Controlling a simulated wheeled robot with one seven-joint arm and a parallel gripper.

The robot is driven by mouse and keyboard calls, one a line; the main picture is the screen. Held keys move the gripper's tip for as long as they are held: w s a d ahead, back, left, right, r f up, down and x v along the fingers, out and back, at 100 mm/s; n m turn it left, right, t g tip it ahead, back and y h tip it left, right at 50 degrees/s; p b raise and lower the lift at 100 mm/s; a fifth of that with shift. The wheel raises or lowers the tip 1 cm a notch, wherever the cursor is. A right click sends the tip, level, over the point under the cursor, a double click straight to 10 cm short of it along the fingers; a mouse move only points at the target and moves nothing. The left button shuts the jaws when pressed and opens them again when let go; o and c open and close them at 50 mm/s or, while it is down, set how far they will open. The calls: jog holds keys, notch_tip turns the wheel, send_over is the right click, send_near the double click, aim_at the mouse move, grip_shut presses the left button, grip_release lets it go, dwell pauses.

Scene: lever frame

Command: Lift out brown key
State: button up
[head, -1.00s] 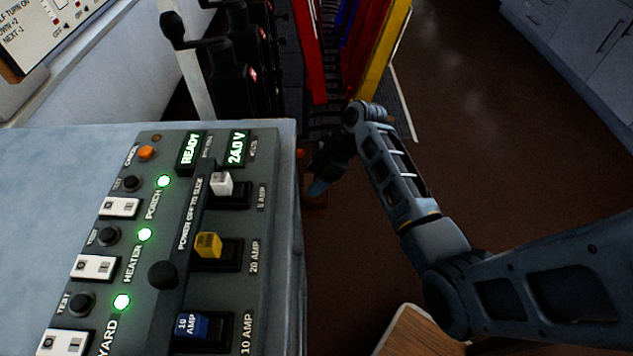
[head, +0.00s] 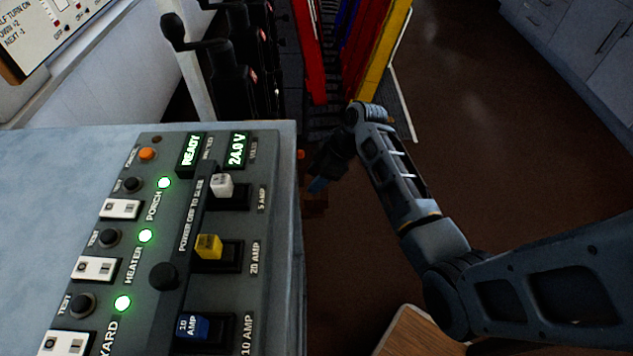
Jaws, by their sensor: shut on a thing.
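My gripper (head: 318,186) points down beside the right edge of the grey bench, low over the brown floor. It is shut on a small dark brown thing (head: 316,204), which I take to be the brown key. The thing shows just below the blue-grey fingertips. Its outline is hard to tell against the brown floor and shadow, and I cannot tell whether it is clear of whatever is under it. The jaws are partly hidden by the wrist.
A control panel (head: 180,245) with lit green lamps and white, yellow and blue fuses lies on the bench (head: 60,160). A wooden surface (head: 425,335) is at lower right. Floor is free to the right.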

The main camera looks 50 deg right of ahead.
jog(key=shift+r+p, duration=2.15)
jog(key=shift+r, duration=0.4)
jog(key=s+d+p+v, duration=0.1)
jog(key=p+v, duration=0.3)
jog(key=v, duration=0.2)
jog(key=shift+f, duration=0.15)
